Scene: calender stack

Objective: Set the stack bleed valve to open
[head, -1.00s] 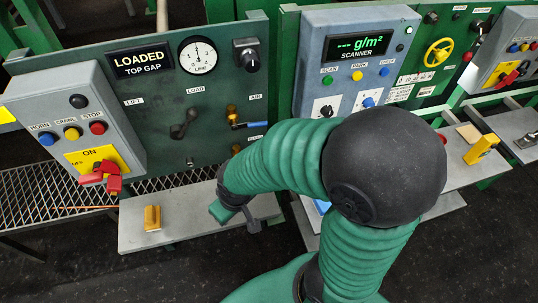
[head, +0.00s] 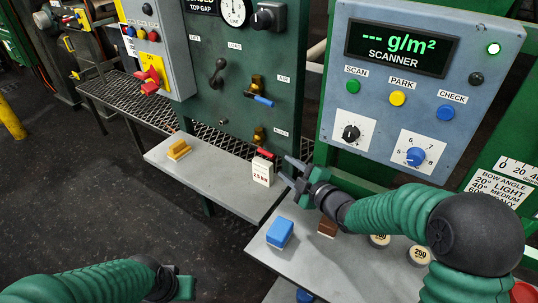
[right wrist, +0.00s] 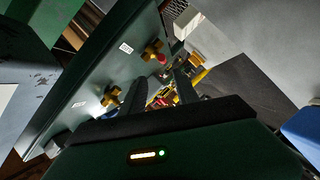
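The bleed valve is a small brass valve (head: 259,135) low on the green panel, left of a small label. Its red handle (head: 265,153) sits below it, just above a white block. The right wrist view also shows the brass valve (right wrist: 152,50) with its red handle (right wrist: 161,59) beyond the fingers. My right gripper (head: 288,172) is to the right of the handle, with its fingers apart, empty and not visibly touching it. My left gripper (head: 184,288) is at the bottom of the head view; its fingers are too unclear to judge.
The white block (head: 262,174) stands on the grey shelf (head: 215,178) close to my right fingers. The air valve with a blue handle (head: 262,100) is above. The scanner box (head: 400,110) is to the right.

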